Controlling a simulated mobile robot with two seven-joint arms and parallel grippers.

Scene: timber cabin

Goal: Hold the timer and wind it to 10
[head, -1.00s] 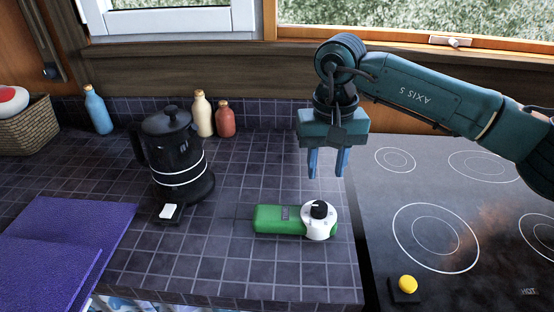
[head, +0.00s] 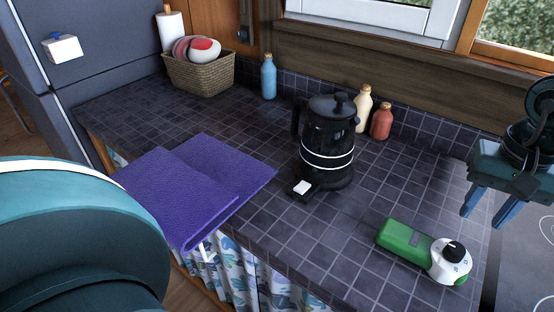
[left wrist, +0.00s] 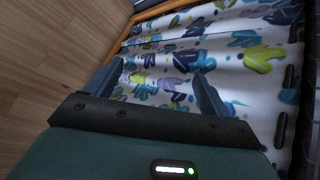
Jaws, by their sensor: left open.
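The timer (head: 407,240) lies on the tiled counter at the lower right of the head view. It has a green body and a white round dial end with a black knob (head: 453,250). My right gripper (head: 489,213) hangs above and to the right of the timer, fingers apart, pointing down and empty. My left arm fills the lower left of the head view, its gripper out of sight there. In the left wrist view my left gripper (left wrist: 160,85) is open and empty, facing a patterned curtain.
A black kettle (head: 327,145) stands mid-counter, with a white-topped switch (head: 302,188) at its base. A purple cloth (head: 215,175) hangs over the front edge, above the curtain (head: 240,278). A basket (head: 200,76) and bottles stand behind. A stove (head: 525,265) is at right.

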